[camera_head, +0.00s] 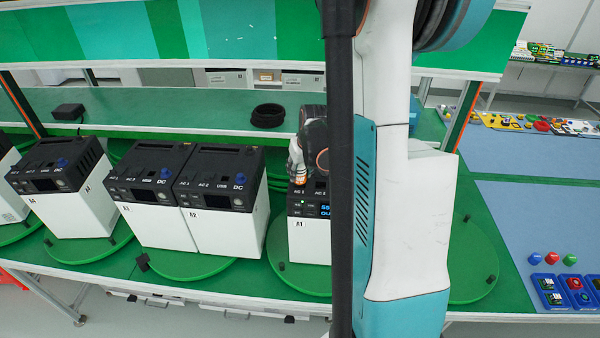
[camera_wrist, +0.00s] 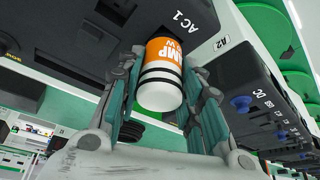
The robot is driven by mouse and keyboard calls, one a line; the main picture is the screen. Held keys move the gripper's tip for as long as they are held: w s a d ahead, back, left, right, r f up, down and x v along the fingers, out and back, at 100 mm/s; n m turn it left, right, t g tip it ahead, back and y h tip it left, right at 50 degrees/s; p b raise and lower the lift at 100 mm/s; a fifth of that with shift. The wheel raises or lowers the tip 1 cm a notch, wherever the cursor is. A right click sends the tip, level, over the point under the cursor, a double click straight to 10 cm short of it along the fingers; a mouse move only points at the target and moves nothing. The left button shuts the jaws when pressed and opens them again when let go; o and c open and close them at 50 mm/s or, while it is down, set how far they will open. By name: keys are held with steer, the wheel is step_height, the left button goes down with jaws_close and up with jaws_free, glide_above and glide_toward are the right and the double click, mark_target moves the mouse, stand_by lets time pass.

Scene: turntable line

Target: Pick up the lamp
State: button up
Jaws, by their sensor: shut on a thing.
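The lamp (camera_wrist: 160,88) is a short white cylinder with an orange lettered band and black rings. In the wrist view it sits between the two fingers of my gripper (camera_wrist: 162,72), which is shut on it. Its orange end is at the black top panel of the unit marked A1 (camera_head: 313,225), beside the "AC 1" label. I cannot tell whether the lamp is seated in a socket there or just clear of it. In the head view my gripper (camera_head: 312,150) is over A1, partly hidden by my arm; only a bit of orange shows below it.
The unit marked A2 (camera_head: 225,205) stands left of A1, with more similar units further left. They stand on green turntables (camera_head: 290,270). A black ring stack (camera_head: 268,115) and a black block (camera_head: 68,112) lie on the green bench behind. Coloured button boxes (camera_head: 565,290) are at right.

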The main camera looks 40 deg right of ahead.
step_height(320, 180, up, 19)
stand_by(0.4)
stand_by(0.5)
